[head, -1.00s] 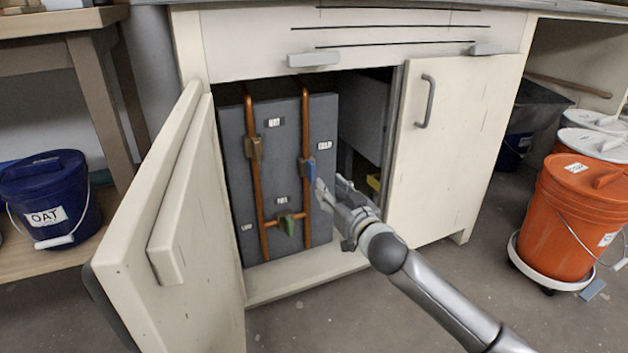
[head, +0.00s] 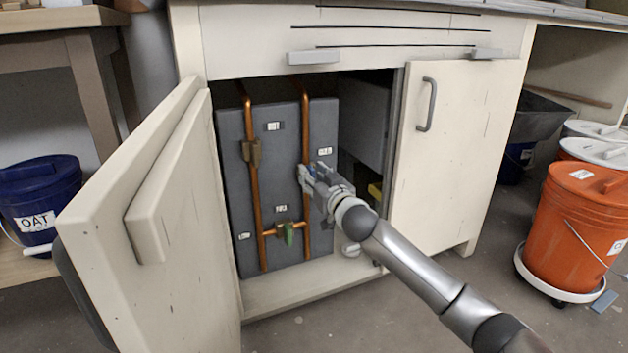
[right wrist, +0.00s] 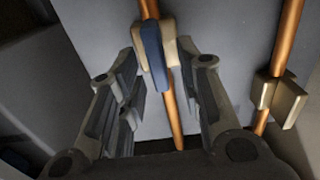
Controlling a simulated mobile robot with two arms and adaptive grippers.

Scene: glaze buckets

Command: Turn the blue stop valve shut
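The blue stop valve's handle (right wrist: 154,55) shows in the right wrist view on a brass body on a copper pipe, lying about in line with the pipe. In the head view it is mostly hidden behind my right gripper; only a bit of blue (head: 311,169) shows. My right gripper (head: 308,178) is at the valve on the right-hand pipe. In the right wrist view its two fingers (right wrist: 160,62) stand apart on either side of the handle, with gaps showing. My left gripper is out of view.
A brown-handled valve (head: 251,152) sits on the left pipe and a green-handled one (head: 289,234) on the low cross pipe. The open cabinet door (head: 185,190) stands at left, the closed door (head: 452,150) at right. An orange bucket (head: 575,225) stands right.

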